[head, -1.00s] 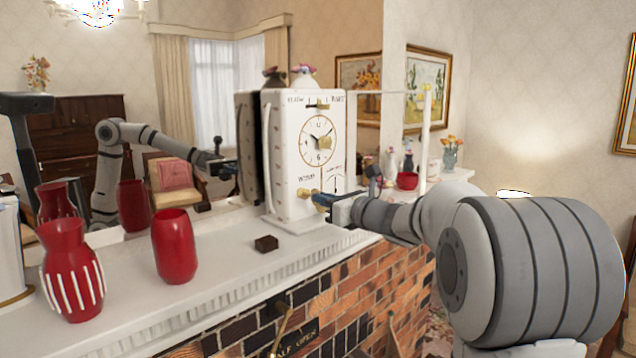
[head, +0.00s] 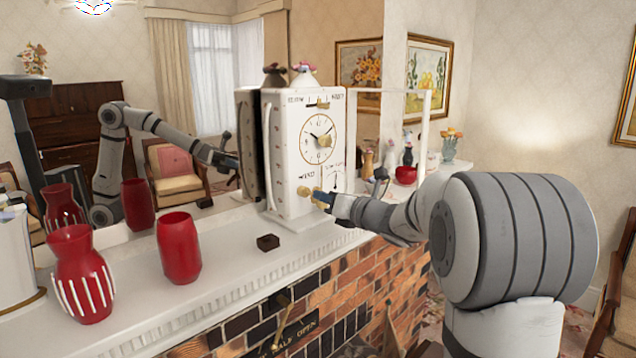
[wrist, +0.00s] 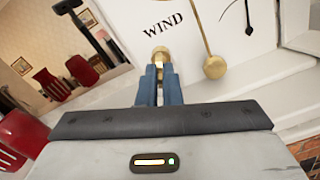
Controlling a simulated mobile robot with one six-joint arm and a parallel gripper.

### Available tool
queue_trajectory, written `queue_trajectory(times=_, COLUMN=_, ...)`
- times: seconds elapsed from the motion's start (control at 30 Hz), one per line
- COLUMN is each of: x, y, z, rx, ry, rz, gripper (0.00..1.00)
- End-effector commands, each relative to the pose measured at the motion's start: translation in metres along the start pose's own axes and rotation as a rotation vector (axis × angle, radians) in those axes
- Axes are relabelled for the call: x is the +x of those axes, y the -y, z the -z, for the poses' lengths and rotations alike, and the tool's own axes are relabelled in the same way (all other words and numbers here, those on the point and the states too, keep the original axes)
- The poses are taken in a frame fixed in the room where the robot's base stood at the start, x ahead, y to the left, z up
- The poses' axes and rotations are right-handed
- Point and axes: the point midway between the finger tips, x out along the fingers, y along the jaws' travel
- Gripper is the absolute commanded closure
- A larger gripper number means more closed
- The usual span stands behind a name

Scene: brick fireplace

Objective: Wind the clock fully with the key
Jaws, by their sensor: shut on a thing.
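The white clock (head: 283,160) stands upright on the mantel, its dial and hands facing front. It also shows in the wrist view (wrist: 225,20), with the word WIND above a gold winding piece (wrist: 160,56), which I take to be the key, at the clock's lower front. My gripper (wrist: 160,75) has its blue fingers closed on this gold piece. In the head view, my gripper (head: 322,198) reaches the clock's lower front from the right. The gold piece (head: 304,191) shows just left of the fingers, and they hide part of it. A gold pendulum disc (wrist: 215,67) hangs right of the fingers.
Two red vases (head: 82,275) (head: 178,250) and a small dark block (head: 268,242) stand on the white mantel (head: 215,285) left of the clock. A mirror behind reflects the room and my arm. A red bowl (head: 405,175) and small ornaments are at the right.

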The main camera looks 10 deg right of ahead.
Motion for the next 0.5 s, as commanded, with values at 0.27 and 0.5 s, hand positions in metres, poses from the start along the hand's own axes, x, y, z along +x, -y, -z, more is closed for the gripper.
queue_trajectory(times=0.27, x=0.0006, y=-0.0021, z=-0.0046, rx=0.067, ry=0.008, rz=-0.006, gripper=1.00)
queue_trajectory(times=0.5, x=0.0005, y=-0.0019, z=-0.0042, rx=0.065, ry=0.007, rz=-0.006, gripper=0.88)
